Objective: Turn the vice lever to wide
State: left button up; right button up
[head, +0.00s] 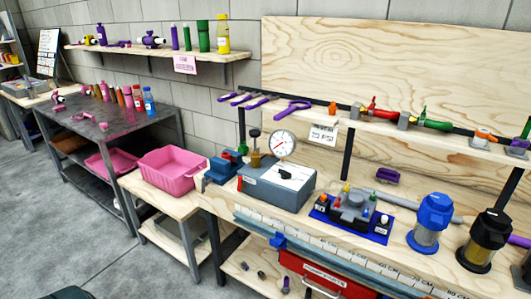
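A blue vice (223,167) is mounted at the left end of the wooden workbench (330,232), beside a grey box. Its lever is too small to make out, so I cannot tell how it is set. Neither of my grippers shows in the head view.
The grey box (276,186) carries a round gauge (282,145) and a black knob. Right of it are a blue mat (376,230) with a fixture, and blue-topped (432,222) and black-topped (485,240) filter housings. A pink bin (172,171) stands on the lower table left of the vice.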

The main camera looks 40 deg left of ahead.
aim_at(203, 185)
jog(key=i+j+z, duration=0.1)
jog(key=j, duration=0.65)
jog(key=j+z, duration=0.15)
jog(key=j, duration=0.55)
jog(key=j+z, duration=0.1)
jog(key=j, duration=0.65)
jog(key=j+z, duration=0.15)
jog(key=j, duration=0.6)
jog(key=j+z, duration=0.1)
jog(key=j, duration=0.65)
jog(key=k+j+z, duration=0.15)
jog(key=j, duration=0.6)
jog(key=j+z, duration=0.1)
jog(key=j, duration=0.65)
